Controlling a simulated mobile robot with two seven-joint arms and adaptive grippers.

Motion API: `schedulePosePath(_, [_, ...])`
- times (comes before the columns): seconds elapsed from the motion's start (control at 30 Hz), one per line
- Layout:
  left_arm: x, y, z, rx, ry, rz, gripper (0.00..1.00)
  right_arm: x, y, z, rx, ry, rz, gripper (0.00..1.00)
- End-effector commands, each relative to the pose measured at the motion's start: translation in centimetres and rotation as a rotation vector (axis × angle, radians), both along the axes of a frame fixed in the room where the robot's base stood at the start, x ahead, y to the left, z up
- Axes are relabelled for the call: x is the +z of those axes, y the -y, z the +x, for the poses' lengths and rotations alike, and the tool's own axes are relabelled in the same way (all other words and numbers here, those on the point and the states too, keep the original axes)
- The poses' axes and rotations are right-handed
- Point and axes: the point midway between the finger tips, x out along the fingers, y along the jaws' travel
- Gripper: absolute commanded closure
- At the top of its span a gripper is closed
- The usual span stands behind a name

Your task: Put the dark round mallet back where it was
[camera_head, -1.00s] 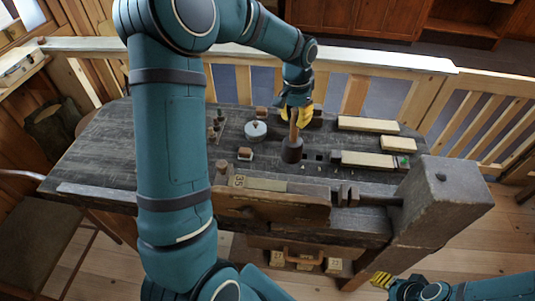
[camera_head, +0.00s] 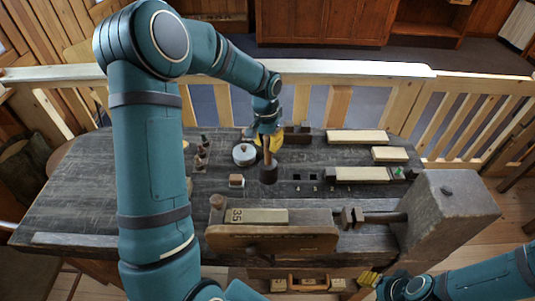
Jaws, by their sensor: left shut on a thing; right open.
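The dark round mallet (camera_head: 268,175) is upright at the middle of the dark workbench (camera_head: 100,190), its head down and its wooden handle up. My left gripper (camera_head: 268,142), with yellow fingers, is shut on the mallet's handle from above. I cannot tell whether the head touches the bench top. Small dark square holes (camera_head: 304,177) lie just right of the head. My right gripper (camera_head: 370,279) is open and empty at the lower right, in front of the bench and away from the mallet.
A round lidded tin (camera_head: 244,154) and a small block (camera_head: 236,181) stand left of the mallet. Pale wooden blocks (camera_head: 357,137) lie at the right. A vise (camera_head: 271,239) holding a board marked 35 is at the front. A railing (camera_head: 470,125) runs behind.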

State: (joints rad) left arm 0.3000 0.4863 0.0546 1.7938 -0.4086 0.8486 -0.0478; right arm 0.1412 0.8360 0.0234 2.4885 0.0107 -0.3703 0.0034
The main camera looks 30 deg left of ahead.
Motion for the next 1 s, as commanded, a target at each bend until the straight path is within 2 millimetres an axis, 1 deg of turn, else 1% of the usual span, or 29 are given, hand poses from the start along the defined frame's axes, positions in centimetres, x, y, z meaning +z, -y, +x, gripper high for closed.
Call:
schedulePosePath(0.13, [-1.2,0.0,0.0,0.000,-0.002,-0.001,1.00,-0.1,0.0,0.0,0.000,0.000,0.000,0.53])
schedulePosePath(0.3, [-3.5,0.0,-0.1,0.000,-0.002,-0.001,1.00,-0.2,0.0,0.0,0.000,0.000,0.000,0.53])
schedulePosePath(0.33, [-3.7,0.0,-0.1,0.000,-0.002,-0.001,1.00,-0.2,0.0,0.0,0.000,0.000,0.000,0.53])
schedulePosePath(0.6, [-3.8,0.0,0.0,0.000,0.001,0.000,1.00,-0.2,0.0,0.0,0.001,0.000,0.000,0.53])
schedulePosePath(0.7, [-4.2,0.0,0.0,0.000,0.000,0.000,1.00,-0.5,0.0,0.0,0.001,0.000,0.000,0.53])
schedulePosePath(0.73, [-4.2,0.0,0.0,0.000,0.000,0.000,0.68,-0.5,0.0,0.0,0.001,0.000,-0.001,0.53])
schedulePosePath(0.77, [-4.1,0.0,0.0,0.000,0.000,0.000,0.58,-0.4,0.0,0.0,0.001,0.000,-0.001,0.53])
schedulePosePath(0.8, [-4.1,0.0,0.0,0.000,0.000,0.000,0.44,-0.4,0.0,0.0,0.000,0.000,-0.001,0.53])
schedulePosePath(1.0, [-4.1,0.0,0.0,0.000,0.000,0.000,0.44,-0.4,0.0,0.0,0.001,0.000,-0.001,0.53])
